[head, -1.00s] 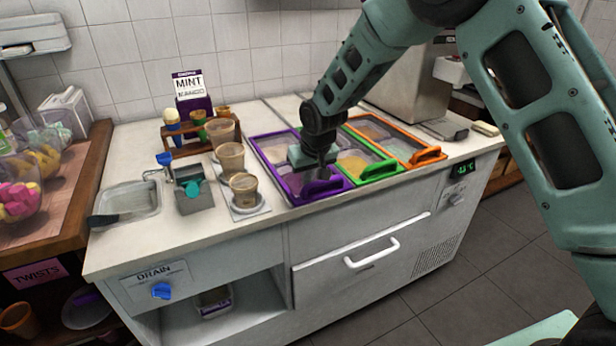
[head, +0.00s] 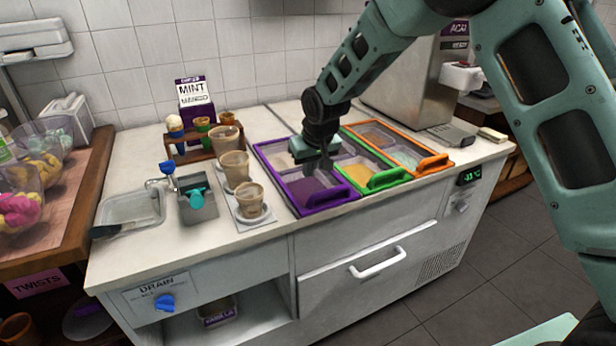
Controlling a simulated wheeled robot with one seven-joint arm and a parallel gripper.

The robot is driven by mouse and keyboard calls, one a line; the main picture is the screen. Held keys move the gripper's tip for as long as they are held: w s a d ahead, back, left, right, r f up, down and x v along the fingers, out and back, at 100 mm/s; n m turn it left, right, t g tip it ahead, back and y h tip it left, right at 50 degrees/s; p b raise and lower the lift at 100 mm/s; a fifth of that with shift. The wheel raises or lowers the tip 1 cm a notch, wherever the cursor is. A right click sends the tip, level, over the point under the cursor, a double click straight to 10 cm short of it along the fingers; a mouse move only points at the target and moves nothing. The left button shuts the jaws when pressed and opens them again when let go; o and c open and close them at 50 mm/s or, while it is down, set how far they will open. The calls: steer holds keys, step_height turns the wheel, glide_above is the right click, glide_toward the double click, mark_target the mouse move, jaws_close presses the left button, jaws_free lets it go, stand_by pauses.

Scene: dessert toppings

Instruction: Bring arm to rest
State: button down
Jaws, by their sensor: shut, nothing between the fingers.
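My gripper (head: 322,172) is over the purple-framed topping bin (head: 318,203), near the border with the green-framed bin (head: 388,178). It is shut and holds nothing. The fingers are small and dark, pointing down above the purple topping, and I cannot tell how far above it they are. My arm comes in from the upper right. The orange-framed bin (head: 433,162) lies to the right of the green one.
Several cups (head: 234,167) stand left of the bins, with a wooden cone rack (head: 186,150) behind them. A sink (head: 130,208) is at the counter's left. A steel machine (head: 412,85) stands at the back right. The counter behind the bins is clear.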

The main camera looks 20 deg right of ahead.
steer(key=v, duration=0.7)
steer(key=s+a+r+n+g, duration=0.1)
steer(key=s+a, duration=0.2)
steer(key=s, duration=0.7)
steer(key=s+a+r+n+g, duration=0.15)
steer(key=s+a, duration=0.25)
steer(key=s, duration=0.6)
steer(key=s+d+f+n+g, duration=0.1)
steer(key=s, duration=0.8)
steer(key=s+d+f+n, duration=0.1)
steer(key=s+n, duration=0.1)
steer(key=s, duration=0.7)
steer(key=shift+s+d+f+g+b, duration=0.15)
steer(key=shift+s+d+g+b, duration=0.1)
steer(key=shift+d+g+b, duration=0.15)
